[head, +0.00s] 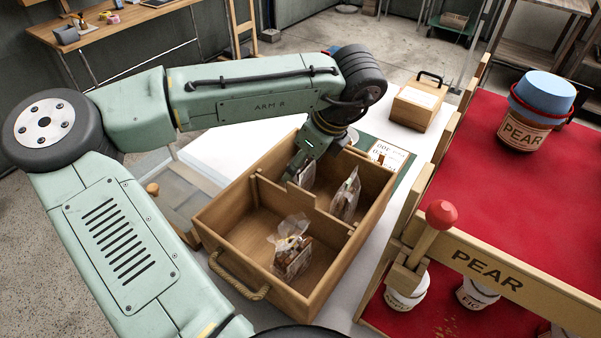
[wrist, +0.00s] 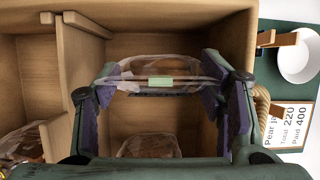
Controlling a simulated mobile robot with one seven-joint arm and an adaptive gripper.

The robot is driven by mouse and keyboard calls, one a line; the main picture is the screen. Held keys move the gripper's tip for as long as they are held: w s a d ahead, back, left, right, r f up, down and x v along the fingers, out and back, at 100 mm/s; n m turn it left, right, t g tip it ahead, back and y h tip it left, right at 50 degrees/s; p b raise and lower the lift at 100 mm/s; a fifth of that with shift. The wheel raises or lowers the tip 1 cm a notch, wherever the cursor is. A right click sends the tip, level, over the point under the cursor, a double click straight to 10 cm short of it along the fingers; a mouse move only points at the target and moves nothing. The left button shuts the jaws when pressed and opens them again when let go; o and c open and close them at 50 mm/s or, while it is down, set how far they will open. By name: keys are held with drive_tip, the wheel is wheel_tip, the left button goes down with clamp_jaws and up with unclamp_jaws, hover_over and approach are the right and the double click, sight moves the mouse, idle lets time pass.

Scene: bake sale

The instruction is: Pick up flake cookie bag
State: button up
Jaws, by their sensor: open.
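The wooden crate (head: 215,210) holds clear bags of baked goods in two compartments. In the far compartment, one bag (head: 307,177) is partly hidden by my gripper (head: 298,178), and a second bag (head: 346,196) stands to its right. A third bag (head: 291,250) is in the near compartment. In the wrist view my gripper (wrist: 160,94) is open, its fingers on either side of the upper bag (wrist: 165,68), which has a pale green tag on its top edge. I cannot tell whether they touch it. The other far bag (wrist: 150,146) lies lower down. I cannot tell which bag holds flake cookies.
The crate's divider (wrist: 72,85) and walls stand close around my gripper. A rope handle (wrist: 262,108) is on the far end. Beyond are a white cup (wrist: 298,64), a price card (head: 388,154) and a wooden box (head: 418,104). A red-topped stall (head: 490,170) stands at right.

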drive_tip(key=shift+w+a+f, duration=0.15)
drive_tip(key=shift+a+f, duration=0.05)
drive_tip(key=shift+f, duration=0.45)
drive_tip(key=shift+c, duration=0.5)
drive_tip(key=c, duration=0.3)
drive_tip(key=shift+c, duration=0.2)
wheel_tip(320, 180, up, 10)
drive_tip(key=shift+f+b, duration=0.1)
drive_tip(key=shift+b, duration=0.4)
drive_tip(key=shift+r, duration=0.2)
